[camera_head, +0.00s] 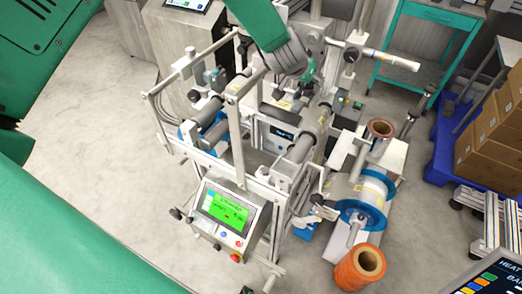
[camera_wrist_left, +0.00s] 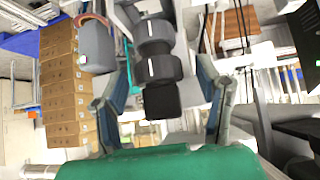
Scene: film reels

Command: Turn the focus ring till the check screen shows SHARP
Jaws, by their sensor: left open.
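A dark lens barrel with stepped, ribbed rings and white index marks, seemingly the focus ring (camera_wrist_left: 158,69), is in the middle of the left wrist view. My left gripper (camera_wrist_left: 160,98) is open, with one finger on each side of the barrel. Contact cannot be told. In the head view my left gripper (camera_head: 305,78) is over the back of the machine and hides the lens there. A panel screen (camera_head: 224,209) on the machine's front is lit green with dark text too small to read. A smaller dark display (camera_head: 283,134) sits within the frame; its text is unreadable. My right gripper is out of view.
The machine's posts and rollers (camera_head: 302,147) stand close around the gripper. A blue-flanged reel (camera_head: 360,213) and an orange roll (camera_head: 360,267) are at the right. Cardboard boxes (camera_head: 490,133) stand on a blue pallet. Clear floor lies at the left.

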